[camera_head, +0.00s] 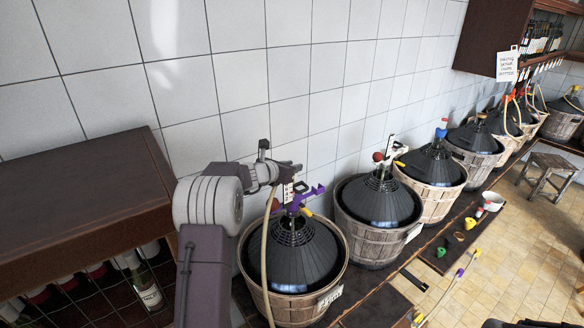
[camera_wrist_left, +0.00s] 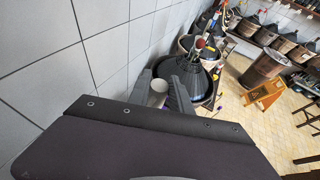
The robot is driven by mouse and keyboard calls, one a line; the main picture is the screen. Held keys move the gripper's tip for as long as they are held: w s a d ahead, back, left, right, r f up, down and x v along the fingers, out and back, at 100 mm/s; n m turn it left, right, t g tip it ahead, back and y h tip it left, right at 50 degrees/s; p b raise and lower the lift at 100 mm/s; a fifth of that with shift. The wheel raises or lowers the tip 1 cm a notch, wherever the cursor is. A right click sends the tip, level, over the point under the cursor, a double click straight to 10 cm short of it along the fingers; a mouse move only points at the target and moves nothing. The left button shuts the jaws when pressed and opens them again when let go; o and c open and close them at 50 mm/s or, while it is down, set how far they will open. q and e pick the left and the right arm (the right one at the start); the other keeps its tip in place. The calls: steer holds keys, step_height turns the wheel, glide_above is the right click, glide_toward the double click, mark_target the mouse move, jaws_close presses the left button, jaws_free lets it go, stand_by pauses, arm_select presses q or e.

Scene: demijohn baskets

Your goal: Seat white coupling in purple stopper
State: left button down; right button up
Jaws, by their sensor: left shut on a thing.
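My left gripper (camera_head: 290,178) is above the nearest dark demijohn in its wooden basket (camera_head: 343,262), by the tiled wall. It is shut on the white coupling, whose round pale end (camera_wrist_left: 160,86) shows between the two fingers in the left wrist view (camera_wrist_left: 163,90). The purple stopper (camera_head: 302,199) is at the top of this demijohn, just below the gripper. A bit of purple (camera_wrist_left: 173,103) also shows beside the fingers in the wrist view. Whether the coupling touches the stopper I cannot tell. My right gripper is not in view.
A pale hose (camera_head: 265,255) hangs in front of the nearest basket. More demijohns in baskets (camera_head: 435,200) line the wall to the right. A brown cabinet (camera_head: 80,200) with bottles is at the left.

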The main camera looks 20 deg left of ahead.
arm_select(q)
steer(key=shift+r, duration=0.15)
steer(key=shift+r, duration=0.2)
stand_by(1.8)
steer(key=shift+f+b, duration=0.4)
steer(key=shift+b, duration=0.15)
steer(key=shift+r+p, duration=0.3)
steer(key=shift+r, duration=0.15)
steer(key=shift+r+p, duration=2.6)
steer(key=shift+r, duration=0.4)
steer(key=shift+f, duration=0.15)
